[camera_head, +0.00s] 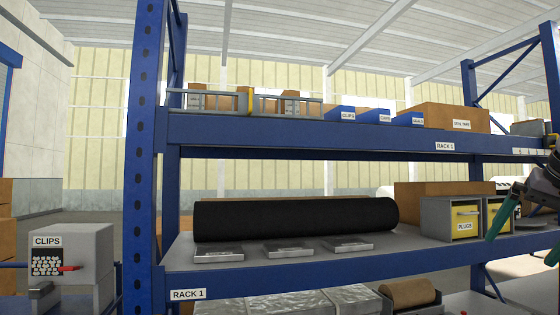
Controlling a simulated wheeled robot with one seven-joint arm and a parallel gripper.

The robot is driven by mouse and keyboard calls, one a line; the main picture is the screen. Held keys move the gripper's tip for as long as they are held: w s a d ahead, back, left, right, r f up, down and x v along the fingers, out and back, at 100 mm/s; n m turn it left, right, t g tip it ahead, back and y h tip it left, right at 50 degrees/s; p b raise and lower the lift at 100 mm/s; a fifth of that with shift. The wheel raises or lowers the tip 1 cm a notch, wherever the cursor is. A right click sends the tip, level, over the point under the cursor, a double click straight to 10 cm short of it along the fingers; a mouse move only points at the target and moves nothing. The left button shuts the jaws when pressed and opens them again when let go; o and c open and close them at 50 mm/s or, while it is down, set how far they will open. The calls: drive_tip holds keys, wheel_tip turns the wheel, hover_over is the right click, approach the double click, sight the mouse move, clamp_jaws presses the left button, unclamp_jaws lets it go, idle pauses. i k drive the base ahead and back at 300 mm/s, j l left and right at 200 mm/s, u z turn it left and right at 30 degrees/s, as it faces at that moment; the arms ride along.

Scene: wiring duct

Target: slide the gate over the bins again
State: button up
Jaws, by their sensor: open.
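A low metal gate (283,106) with thin rails and a yellow upright piece (245,100) stands at the left end of the upper shelf. Small brown and grey boxes show behind its rails. To its right sits a row of blue-fronted bins (346,114) with white labels, one reading CLIPS; no gate rails show in front of them. My gripper (520,249) is at the right edge, partly cut off, with green fingers spread apart and nothing seen between them. It appears lower than the gate and far to its right.
A blue upright (146,150) stands left of the gate. A brown carton (452,115) sits right of the bins. The lower shelf (290,266) holds a black roll (295,218), flat metal pieces and a PLUGS box (465,220) near my gripper.

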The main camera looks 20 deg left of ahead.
sight(250, 102)
drive_tip(key=u, duration=1.2)
